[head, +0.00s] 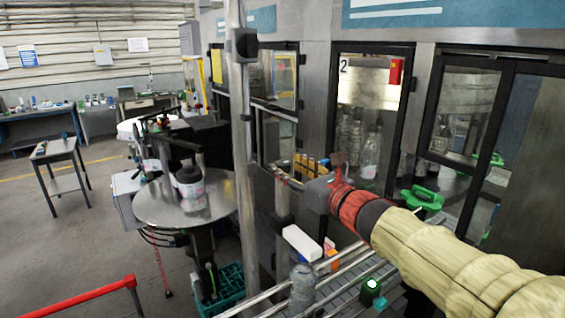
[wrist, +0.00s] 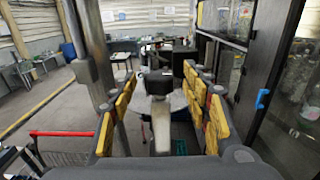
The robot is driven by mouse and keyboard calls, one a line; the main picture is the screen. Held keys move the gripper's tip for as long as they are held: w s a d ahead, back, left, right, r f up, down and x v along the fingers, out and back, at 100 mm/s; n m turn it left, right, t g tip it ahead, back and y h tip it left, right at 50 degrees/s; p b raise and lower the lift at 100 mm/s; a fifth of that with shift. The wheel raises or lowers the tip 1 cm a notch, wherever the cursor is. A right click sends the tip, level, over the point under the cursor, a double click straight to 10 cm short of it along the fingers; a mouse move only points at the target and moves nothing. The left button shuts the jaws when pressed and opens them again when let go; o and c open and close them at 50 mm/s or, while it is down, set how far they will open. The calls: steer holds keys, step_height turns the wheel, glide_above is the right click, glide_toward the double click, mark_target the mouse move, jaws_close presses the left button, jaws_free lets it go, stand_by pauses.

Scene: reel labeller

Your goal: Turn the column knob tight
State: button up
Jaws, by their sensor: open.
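In the head view my gripper (head: 299,166) reaches left from my arm, over the grey post (head: 283,205). The fingers partly hide the post's top there. I cannot tell the exact depth between fingertips and knob.
A tall metal pole (head: 240,130) with a black clamp (head: 245,44) stands left of my gripper. Glazed machine doors (head: 372,120) stand close behind and right. A round steel table (head: 150,205) is at left. A conveyor (head: 340,285) runs below; open floor lies far left.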

mark_target(287, 166)
steer(key=shift+x, duration=1.5)
steer(key=shift+c, duration=0.6)
steer(key=c, duration=1.1)
